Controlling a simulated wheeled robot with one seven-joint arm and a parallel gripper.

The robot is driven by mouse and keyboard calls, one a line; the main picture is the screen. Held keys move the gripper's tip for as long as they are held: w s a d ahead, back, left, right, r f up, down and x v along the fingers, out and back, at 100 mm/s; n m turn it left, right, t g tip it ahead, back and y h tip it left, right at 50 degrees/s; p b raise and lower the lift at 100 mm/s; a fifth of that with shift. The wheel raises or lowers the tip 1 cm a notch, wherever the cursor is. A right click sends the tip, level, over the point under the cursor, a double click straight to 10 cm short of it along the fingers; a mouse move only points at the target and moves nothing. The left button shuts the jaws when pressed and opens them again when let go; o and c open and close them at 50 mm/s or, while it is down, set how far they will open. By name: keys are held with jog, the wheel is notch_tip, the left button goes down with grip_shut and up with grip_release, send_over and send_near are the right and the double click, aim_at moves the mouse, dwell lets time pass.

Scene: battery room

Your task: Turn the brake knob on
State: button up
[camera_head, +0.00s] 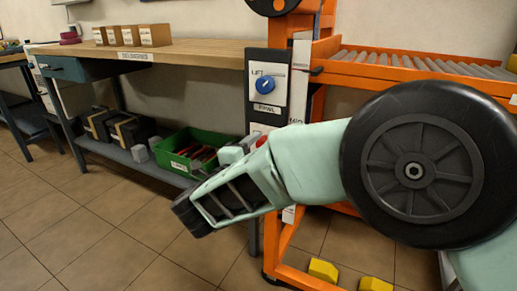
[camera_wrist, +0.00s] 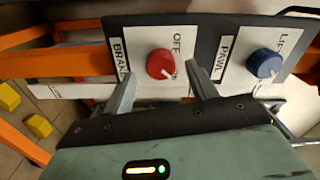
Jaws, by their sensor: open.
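The red brake knob (camera_wrist: 158,62) sits on a white plate beside a "BRAKE" label and "OFF" lettering in the wrist view. Its white pointer mark faces the lower right of that picture. My gripper (camera_wrist: 160,68) is open, its two grey fingers on either side of the red knob. I cannot tell whether they touch it. In the head view the red knob (camera_head: 261,141) shows only partly behind my gripper and arm.
An orange roller frame (camera_head: 385,75) stands right. A workbench (camera_head: 200,52) and green bin (camera_head: 215,138) are left. Yellow blocks (camera_head: 323,270) lie low.

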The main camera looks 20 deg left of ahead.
jog(key=s+a+p, duration=0.1)
jog(key=s+p, duration=0.2)
jog(key=s, duration=1.2)
jog(key=shift+s+a, duration=0.15)
jog(key=shift+s, duration=0.15)
jog(key=shift+w+r, duration=0.1)
jog(key=shift+w, duration=0.05)
